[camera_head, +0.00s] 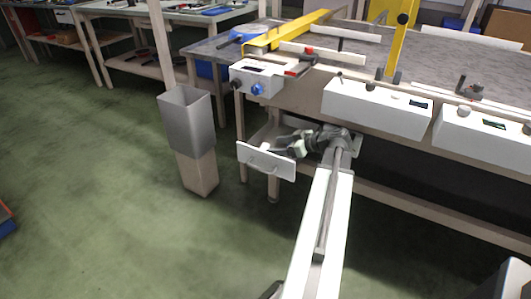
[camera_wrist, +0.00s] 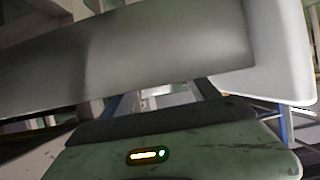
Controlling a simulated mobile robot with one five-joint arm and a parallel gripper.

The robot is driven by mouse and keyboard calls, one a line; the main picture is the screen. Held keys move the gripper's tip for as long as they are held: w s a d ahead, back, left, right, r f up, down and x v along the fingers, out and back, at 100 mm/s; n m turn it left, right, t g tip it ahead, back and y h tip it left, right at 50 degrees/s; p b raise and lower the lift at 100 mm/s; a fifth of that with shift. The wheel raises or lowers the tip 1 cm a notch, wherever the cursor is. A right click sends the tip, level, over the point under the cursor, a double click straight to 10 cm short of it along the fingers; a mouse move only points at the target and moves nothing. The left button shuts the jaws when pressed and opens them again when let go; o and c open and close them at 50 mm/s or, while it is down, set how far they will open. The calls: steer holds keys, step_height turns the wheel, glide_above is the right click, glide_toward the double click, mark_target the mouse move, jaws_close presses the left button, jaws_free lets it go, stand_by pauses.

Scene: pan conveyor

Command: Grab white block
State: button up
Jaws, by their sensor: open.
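My gripper (camera_head: 292,150) is over the pulled-out drawer (camera_head: 265,163) under the workbench, close behind its white front. A small pale patch shows by the gripper, but I cannot tell whether it is the white block or part of my gripper. No white block is clearly visible in either view. In the wrist view, a large pale grey panel (camera_wrist: 130,55) fills the upper part, very near the camera. The gripper is open, and I see nothing held in it; the arm hides part of the drawer.
A grey bin on a wooden stand (camera_head: 186,120) is left of the drawer. The workbench (camera_head: 440,75) carries a yellow rail and white control boxes (camera_head: 376,108). A box with a blue knob (camera_head: 257,77) is above the drawer. The green floor at left is clear.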

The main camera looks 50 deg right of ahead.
mark_target(268, 147)
steer(key=b+x, duration=0.1)
steer(key=x, duration=0.1)
steer(key=b+x, duration=0.1)
steer(key=x, duration=0.1)
steer(key=shift+a+f+b, duration=0.1)
steer(key=shift+f+b, duration=0.2)
steer(key=shift+f, duration=0.1)
steer(key=shift+w+a+f, duration=0.1)
steer(key=shift+w, duration=0.3)
jaws_close()
